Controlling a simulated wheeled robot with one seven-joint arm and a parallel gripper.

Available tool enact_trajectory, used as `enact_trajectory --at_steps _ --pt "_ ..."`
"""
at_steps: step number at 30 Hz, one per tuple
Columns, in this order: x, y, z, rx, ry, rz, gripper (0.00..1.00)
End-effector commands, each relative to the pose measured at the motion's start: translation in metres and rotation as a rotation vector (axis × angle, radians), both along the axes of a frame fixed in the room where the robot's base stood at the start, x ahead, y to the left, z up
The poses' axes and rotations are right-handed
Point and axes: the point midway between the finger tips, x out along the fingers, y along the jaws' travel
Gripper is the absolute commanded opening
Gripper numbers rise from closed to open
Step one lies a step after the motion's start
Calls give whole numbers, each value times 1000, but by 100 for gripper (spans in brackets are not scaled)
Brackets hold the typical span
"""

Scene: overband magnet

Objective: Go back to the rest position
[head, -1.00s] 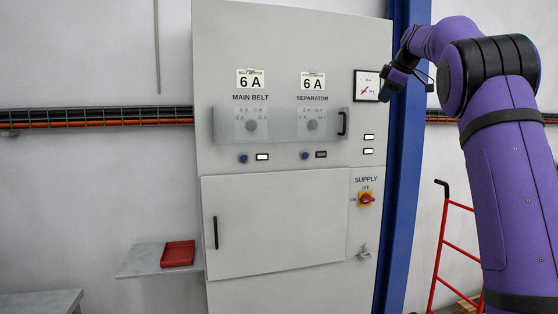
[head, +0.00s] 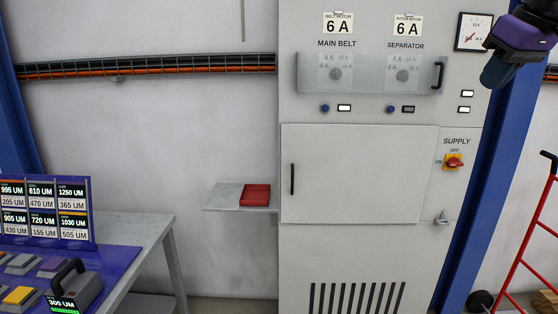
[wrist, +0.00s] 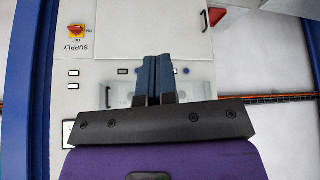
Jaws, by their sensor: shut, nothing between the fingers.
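My gripper shows in the wrist view (wrist: 158,80), its two dark fingers pressed together with nothing between them. It is in the air in front of the cabinet (wrist: 140,35), which looks upside down in that view. In the head view a purple and black end part of my arm shows at the upper right, beside the gauge (head: 473,32). The cabinet (head: 355,175) has its large door closed. The clear cover (head: 372,74) lies over the two dials. The red supply switch (head: 454,162) is on the right panel.
A small shelf with a red tray (head: 256,195) is left of the cabinet. A table (head: 150,240) with a blue board, labels (head: 45,208) and a black-handled device (head: 72,285) stands at lower left. A blue post (head: 490,170) and red hand truck (head: 535,235) are right.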

Motion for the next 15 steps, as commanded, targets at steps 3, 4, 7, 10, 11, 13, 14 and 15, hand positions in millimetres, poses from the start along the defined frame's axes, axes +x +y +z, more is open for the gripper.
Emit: enact_trajectory --at_steps 3,4,7,10,11,13,14,15 --pt "-46 25 -31 18 21 -60 0" --pt "-57 30 -40 21 27 -77 0" --pt "-94 45 -70 31 41 -134 0" --pt "-128 56 -102 37 51 -185 0" --pt "-137 59 -111 37 52 -201 0" --pt "-155 63 -131 40 57 -232 0" --pt "-162 65 -138 40 57 -243 0" --pt "-170 66 -147 40 58 -256 0"
